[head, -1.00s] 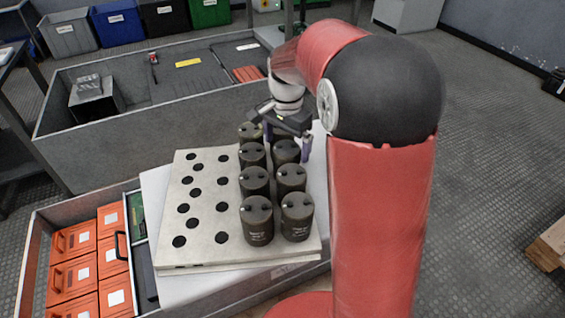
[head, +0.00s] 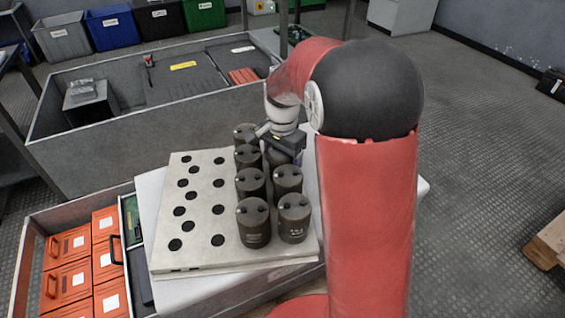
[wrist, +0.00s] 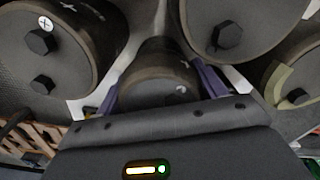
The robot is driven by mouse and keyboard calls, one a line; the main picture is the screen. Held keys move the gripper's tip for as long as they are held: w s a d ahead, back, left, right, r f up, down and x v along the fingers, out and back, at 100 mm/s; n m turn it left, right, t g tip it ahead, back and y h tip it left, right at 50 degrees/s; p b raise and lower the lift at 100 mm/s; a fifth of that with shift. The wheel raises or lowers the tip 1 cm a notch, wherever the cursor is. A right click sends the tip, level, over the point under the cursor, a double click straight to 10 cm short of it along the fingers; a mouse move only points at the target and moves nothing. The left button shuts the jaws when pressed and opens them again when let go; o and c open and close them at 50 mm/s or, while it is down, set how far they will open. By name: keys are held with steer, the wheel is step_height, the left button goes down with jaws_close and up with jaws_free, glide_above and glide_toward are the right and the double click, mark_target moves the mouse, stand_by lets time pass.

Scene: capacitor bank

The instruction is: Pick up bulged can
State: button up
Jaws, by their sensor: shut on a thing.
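Several dark cylindrical cans stand upright in two rows on a pale board with holes (head: 198,205). My gripper (head: 277,152) is low among the cans at the back of the right row, and its fingers are hidden in the head view. In the wrist view my gripper (wrist: 163,88) has its purple fingers on both sides of a dark can (wrist: 158,72) and is shut on it. I cannot tell from these frames whether its top is bulged. The held can is mostly hidden behind my gripper in the head view.
Neighbouring cans crowd the held one: one at upper left (wrist: 50,45) and one at upper right (wrist: 228,28). Empty holes fill the board's left part. A grey bin (head: 125,140) stands behind, and orange boxes (head: 70,245) sit in a crate at front left.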

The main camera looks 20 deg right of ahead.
steer(key=shift+r, duration=0.1)
steer(key=c, duration=0.4)
step_height(320, 180, up, 20)
steer(key=p, duration=0.3)
